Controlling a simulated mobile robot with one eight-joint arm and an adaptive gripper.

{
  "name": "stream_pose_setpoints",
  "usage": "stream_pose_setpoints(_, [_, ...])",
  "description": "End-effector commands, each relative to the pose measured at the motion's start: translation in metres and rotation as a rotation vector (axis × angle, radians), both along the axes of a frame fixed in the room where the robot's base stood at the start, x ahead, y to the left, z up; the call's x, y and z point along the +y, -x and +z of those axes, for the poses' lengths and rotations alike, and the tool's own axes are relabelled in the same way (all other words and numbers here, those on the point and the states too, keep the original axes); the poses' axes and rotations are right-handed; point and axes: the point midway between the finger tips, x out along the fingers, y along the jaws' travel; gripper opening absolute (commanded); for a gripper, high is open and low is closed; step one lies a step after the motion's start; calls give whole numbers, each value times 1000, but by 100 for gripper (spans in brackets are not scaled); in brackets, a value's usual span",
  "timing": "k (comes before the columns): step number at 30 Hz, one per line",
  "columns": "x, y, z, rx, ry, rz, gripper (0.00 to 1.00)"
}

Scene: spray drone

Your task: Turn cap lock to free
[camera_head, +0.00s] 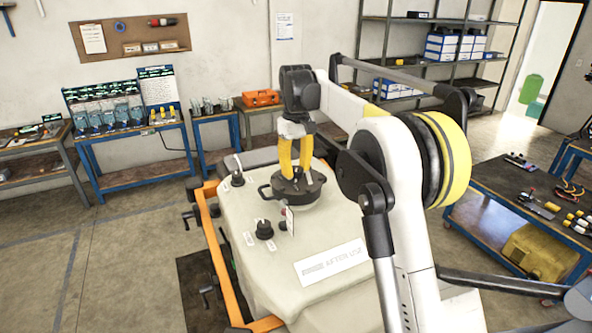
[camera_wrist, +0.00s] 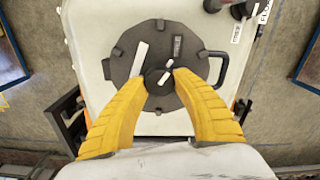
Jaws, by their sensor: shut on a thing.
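The large round black tank cap (camera_head: 291,191) sits flat on top of the cream drone body, with loop handles at its side. In the wrist view the cap (camera_wrist: 128,45) carries a white bar and a label. A small black knob with a white mark, the cap lock (camera_wrist: 157,82), stands at its centre. My gripper (camera_head: 297,171) points down over the cap with yellow fingers. In the wrist view my gripper (camera_wrist: 161,76) has its two curved fingertips on either side of the cap lock, shut on it. The fingertips hide the knob's sides.
A black knob (camera_head: 264,230) with a small tag beside it stands on the drone body (camera_head: 240,213) in front of the cap. Another knob (camera_head: 237,179) stands behind left. An orange frame (camera_head: 211,230) edges the body. A blue workbench (camera_head: 480,190) with tools is at right.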

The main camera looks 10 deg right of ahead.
Motion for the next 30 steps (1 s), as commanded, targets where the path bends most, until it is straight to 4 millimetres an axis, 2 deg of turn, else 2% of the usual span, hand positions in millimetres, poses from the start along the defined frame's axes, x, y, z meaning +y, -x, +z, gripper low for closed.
stream_pose_setpoints(11, [0,0,-1,1,0,4,3])
stream_pose_setpoints(12, [0,0,-1,1,0,4,39])
stream_pose_setpoints(14, [0,0,0,1,0,4,56])
stream_pose_setpoints(25, [0,0,4,0,0,3,56])
stream_pose_setpoints(30, [0,0,30,0,0,3,56])
